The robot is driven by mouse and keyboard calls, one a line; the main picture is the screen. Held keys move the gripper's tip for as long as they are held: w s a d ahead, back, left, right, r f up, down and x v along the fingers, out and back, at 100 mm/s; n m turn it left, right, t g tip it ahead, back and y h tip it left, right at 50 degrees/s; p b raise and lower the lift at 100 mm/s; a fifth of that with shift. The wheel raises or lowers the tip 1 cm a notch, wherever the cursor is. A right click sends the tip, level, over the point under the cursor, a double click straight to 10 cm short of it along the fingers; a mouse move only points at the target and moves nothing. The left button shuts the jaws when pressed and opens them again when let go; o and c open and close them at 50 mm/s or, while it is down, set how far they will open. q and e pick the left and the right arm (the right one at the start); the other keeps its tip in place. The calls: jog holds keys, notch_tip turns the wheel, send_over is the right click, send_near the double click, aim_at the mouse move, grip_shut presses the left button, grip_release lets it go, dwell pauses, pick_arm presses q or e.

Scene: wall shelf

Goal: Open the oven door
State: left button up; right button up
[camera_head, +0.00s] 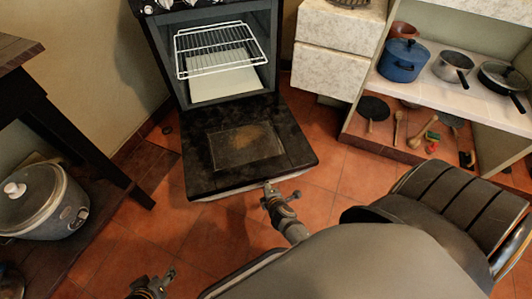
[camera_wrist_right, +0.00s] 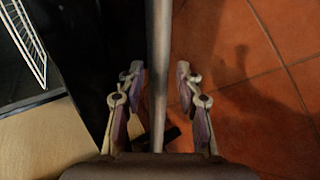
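The black oven (camera_head: 165,60) stands at the back with its door (camera_head: 195,150) swung down, lying about level above the floor. The pale handle bar (camera_head: 283,177) runs along the door's front edge. My right gripper (camera_head: 272,192) is at that edge, right of its middle. In the right wrist view the handle (camera_wrist_right: 159,60) passes between the fingers of my right gripper (camera_wrist_right: 160,95), with a gap on both sides, so it is open around the bar. My left gripper (camera_head: 156,280) is open and empty, low over the floor, away from the oven.
A wire rack (camera_head: 215,45) shows inside the oven. White drawers (camera_head: 330,65) and a shelf with a blue pot (camera_head: 402,62) and pans stand at right. A dark table (camera_head: 75,140) and a rice cooker (camera_head: 45,200) are at left. Tiled floor before the door is clear.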

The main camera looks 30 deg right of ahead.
jog(key=v, duration=0.7)
